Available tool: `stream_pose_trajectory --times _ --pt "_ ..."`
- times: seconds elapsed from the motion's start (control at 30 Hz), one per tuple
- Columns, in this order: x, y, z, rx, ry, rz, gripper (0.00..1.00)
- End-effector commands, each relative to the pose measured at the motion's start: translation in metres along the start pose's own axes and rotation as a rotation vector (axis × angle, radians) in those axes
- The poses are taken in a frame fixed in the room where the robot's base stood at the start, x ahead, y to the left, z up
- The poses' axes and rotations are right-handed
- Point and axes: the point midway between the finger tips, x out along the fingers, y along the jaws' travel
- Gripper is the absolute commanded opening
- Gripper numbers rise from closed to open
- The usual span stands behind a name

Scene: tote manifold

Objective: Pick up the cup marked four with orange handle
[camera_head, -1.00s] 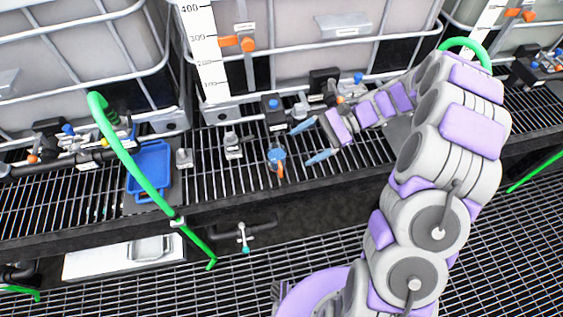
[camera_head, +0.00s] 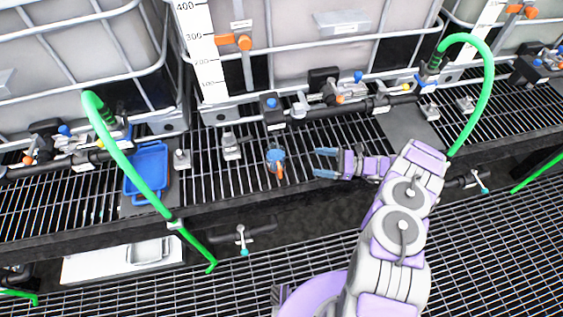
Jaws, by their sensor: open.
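A small blue cup (camera_head: 276,157) with an orange handle (camera_head: 280,172) stands on the black grating shelf, near its front edge. A mark on it is too small to read. My gripper (camera_head: 326,163) is to the right of the cup, with its two blue fingers spread apart and pointing left toward it. There is a gap between the fingertips and the cup, and nothing is between the fingers.
Large totes with metal frames stand behind the shelf, with a black pipe and valves (camera_head: 340,108) in front of them. Grey fittings (camera_head: 231,147) and a blue tray (camera_head: 148,168) are to the left. A green hose (camera_head: 487,85) arches at right.

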Motion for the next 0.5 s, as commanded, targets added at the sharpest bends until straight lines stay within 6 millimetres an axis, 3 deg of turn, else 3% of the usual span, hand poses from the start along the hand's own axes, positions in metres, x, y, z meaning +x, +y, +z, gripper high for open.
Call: stream_pose_trajectory --times 0.23,0.5 --pt "0.016 -0.001 -0.006 0.009 -0.013 -0.007 0.84" --pt "0.062 -0.001 -0.006 0.012 -0.024 -0.006 0.84"
